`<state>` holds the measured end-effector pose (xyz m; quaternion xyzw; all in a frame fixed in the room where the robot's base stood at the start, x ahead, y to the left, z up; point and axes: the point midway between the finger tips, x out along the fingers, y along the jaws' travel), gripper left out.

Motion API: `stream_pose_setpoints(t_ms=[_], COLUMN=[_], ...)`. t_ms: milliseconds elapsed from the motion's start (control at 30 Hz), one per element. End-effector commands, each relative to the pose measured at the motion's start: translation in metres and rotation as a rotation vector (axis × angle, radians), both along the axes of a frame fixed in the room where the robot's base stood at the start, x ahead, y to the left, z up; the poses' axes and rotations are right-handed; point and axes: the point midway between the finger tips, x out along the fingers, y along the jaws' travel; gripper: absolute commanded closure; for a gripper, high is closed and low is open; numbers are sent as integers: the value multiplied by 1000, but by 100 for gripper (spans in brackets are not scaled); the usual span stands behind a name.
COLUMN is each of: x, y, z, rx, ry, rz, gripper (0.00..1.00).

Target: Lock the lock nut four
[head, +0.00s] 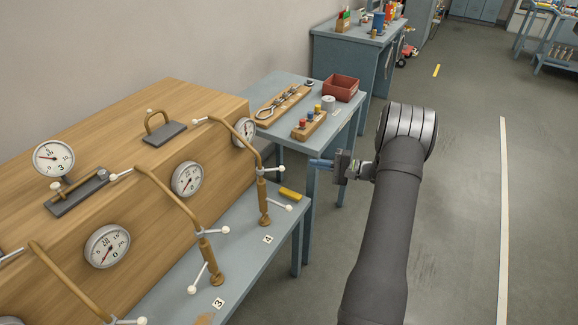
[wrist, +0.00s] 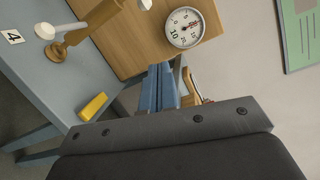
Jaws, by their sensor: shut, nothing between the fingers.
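Station four is the brass upright (head: 263,200) behind the "4" label (head: 267,239) at the right end of the bench. It bears a cross handle (head: 276,170) with white knobs and a lower lever with a white knob (head: 289,207). I cannot tell for certain which part is the lock nut. In the wrist view the brass upright (wrist: 85,28) is at the upper left, with white knobs and the "4" label (wrist: 12,36) beside it. My gripper (head: 318,163) is shut and empty, right of the upright and apart from it; its blue fingers (wrist: 160,85) also show in the wrist view.
A yellow block (head: 290,194) lies on the bench edge near station four. Stations with gauges (head: 187,179) and curved brass pipes stand to the left. A side table (head: 285,88) with tools and a red bin (head: 341,88) stands behind.

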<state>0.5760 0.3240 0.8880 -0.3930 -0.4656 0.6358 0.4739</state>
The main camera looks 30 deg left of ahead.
Motion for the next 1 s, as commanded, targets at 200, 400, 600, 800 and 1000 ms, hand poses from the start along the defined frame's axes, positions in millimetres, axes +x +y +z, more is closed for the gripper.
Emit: stream_pose_setpoints(t_ms=[200,400,600,800,1000], x=[1,1,-1,-9,-21], y=[4,3,8,37,80], z=[0,0,0,-2,-5], rx=[15,15,15,15,15], ry=[-79,-80,-78,-77,-78], rz=[18,18,19,21,22], gripper=[100,100,100,100,100])
